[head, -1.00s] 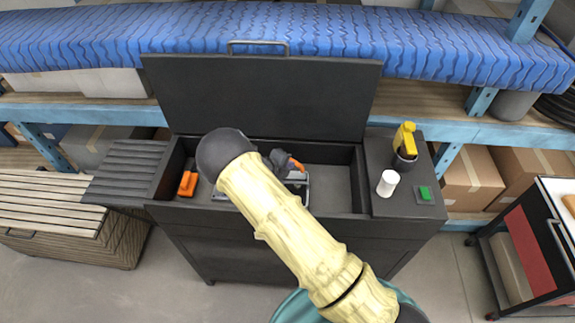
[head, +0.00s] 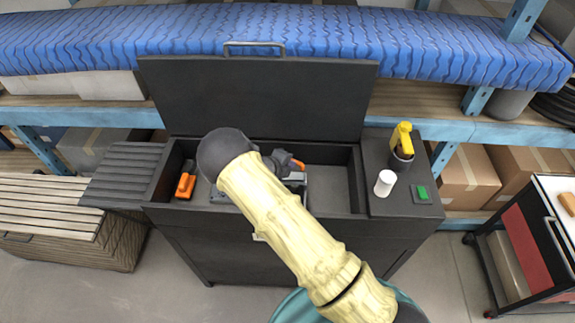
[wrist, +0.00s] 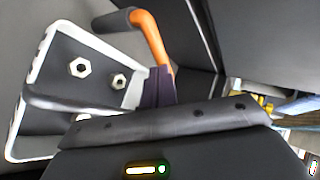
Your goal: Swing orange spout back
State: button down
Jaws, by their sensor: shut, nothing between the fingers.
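The orange spout (wrist: 152,40) is a bent tube with a dark end that points left in the wrist view. In the head view its orange part (head: 298,163) shows just beyond my arm, inside the dark open-topped cabinet (head: 335,151). My gripper (wrist: 158,88) is shut and empty, its dark fingers close below the spout's lower end. Whether they touch it I cannot tell. In the head view my arm hides most of the basin and gripper.
The cabinet's lid (head: 260,95) stands open at the back. An orange block (head: 186,185) lies in its left part. A white cylinder (head: 384,183), a yellow-topped item (head: 402,143) and a green button (head: 422,192) are on the right ledge. A slatted crate (head: 75,220) stands left.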

jog(key=shift+w+d, duration=0.9)
jog(key=shift+d, duration=0.2)
jog(key=s+r+b, duration=0.1)
jog(key=s+r, duration=0.6)
jog(key=s, duration=0.4)
jog(key=shift+s+a+b, duration=0.3)
jog(key=shift+s, duration=0.05)
